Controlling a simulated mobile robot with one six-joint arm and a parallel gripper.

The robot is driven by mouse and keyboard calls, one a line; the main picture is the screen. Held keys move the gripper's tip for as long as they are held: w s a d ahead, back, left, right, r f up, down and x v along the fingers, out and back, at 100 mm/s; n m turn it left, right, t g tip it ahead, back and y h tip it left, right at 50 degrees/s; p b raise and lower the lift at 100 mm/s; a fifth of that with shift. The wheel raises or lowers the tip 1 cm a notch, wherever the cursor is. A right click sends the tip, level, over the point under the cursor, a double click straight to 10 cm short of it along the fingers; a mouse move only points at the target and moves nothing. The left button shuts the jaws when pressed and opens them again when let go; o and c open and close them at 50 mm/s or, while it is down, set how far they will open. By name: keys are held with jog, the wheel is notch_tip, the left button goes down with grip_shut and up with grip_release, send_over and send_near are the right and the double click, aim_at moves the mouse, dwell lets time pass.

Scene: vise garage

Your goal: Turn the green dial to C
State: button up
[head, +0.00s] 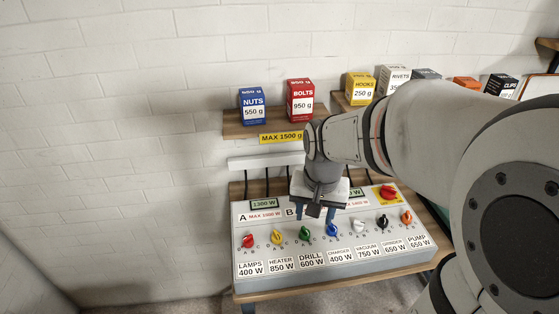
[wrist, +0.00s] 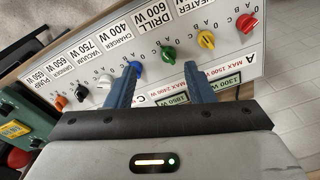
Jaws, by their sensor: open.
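The green dial (head: 305,232) sits on the sloped grey panel, above the label DRILL 600 W (head: 311,258). In the wrist view, which is upside down, the green dial (wrist: 168,55) lies just past the fingertips, between their lines. Its exact setting is too small to read. My gripper (head: 315,217) is open and empty, its blue fingers above the panel near the green and blue dials. In the wrist view the left finger of my gripper (wrist: 161,67) partly overlaps the blue dial (wrist: 138,67). Section letter C (wrist: 140,98) shows by the left finger.
Red (head: 248,240), yellow (head: 277,237), white (head: 358,226), black (head: 382,221) and orange (head: 406,217) dials flank it. A red knob on yellow (head: 388,192) is at upper right. A wall shelf (head: 240,126) holds boxes above. Power displays (head: 264,204) line the panel's back.

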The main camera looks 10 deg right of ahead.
aim_at(305, 230)
jog(key=w+f+m, duration=0.1)
jog(key=w+f, duration=0.1)
jog(key=w+f+m+g, duration=0.1)
jog(key=w+f, duration=0.1)
jog(key=w, duration=0.1)
jog(key=shift+p, duration=0.35)
jog(key=shift+m, duration=0.3)
jog(key=shift+w+f+p, duration=0.15)
jog(key=shift+f+p, duration=0.15)
jog(key=shift+f, duration=3.75)
jog(key=shift+c, duration=0.3)
jog(key=c, duration=0.9)
